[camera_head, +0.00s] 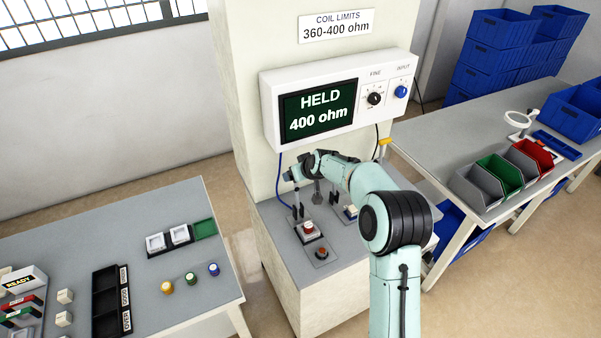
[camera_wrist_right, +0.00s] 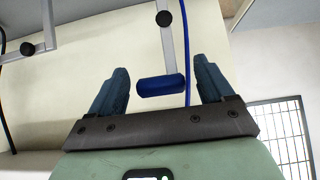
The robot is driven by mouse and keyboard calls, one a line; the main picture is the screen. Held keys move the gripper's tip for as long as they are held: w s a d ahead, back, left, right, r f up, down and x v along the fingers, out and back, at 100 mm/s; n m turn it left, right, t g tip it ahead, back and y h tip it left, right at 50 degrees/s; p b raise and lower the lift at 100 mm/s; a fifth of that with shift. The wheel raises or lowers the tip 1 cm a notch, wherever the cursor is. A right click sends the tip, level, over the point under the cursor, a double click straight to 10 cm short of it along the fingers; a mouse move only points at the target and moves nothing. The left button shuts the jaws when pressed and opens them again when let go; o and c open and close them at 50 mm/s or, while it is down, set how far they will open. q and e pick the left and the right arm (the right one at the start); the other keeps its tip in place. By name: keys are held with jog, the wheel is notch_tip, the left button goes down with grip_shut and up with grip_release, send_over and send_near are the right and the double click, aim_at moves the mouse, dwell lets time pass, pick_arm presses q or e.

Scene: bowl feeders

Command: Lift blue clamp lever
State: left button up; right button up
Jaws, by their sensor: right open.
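The blue clamp lever's handle (camera_wrist_right: 162,85) lies crosswise between the two fingers of my right gripper (camera_wrist_right: 163,78) in the right wrist view. A gap shows on each side of the handle, so the fingers are open and apart from it. A grey lever arm (camera_wrist_right: 168,45) runs from the handle to a black pivot knob. In the head view my right gripper (camera_head: 292,174) is over the left of the grey-topped pedestal, and the blue handle cannot be made out there. My left gripper is not in view.
A meter (camera_head: 335,97) reading "HELD 400 ohm" hangs above the pedestal. A red-topped fixture (camera_head: 308,228) and a red button (camera_head: 321,253) stand below the gripper. A blue cable (camera_wrist_right: 186,45) runs close beside the handle. Tables with trays (camera_head: 112,300) and bins (camera_head: 500,172) flank the pedestal.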

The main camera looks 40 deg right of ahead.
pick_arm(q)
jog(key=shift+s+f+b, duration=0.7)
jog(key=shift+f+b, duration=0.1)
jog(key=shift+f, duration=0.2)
pick_arm(e)
jog(key=v, duration=1.3)
jog(key=shift+s, duration=0.1)
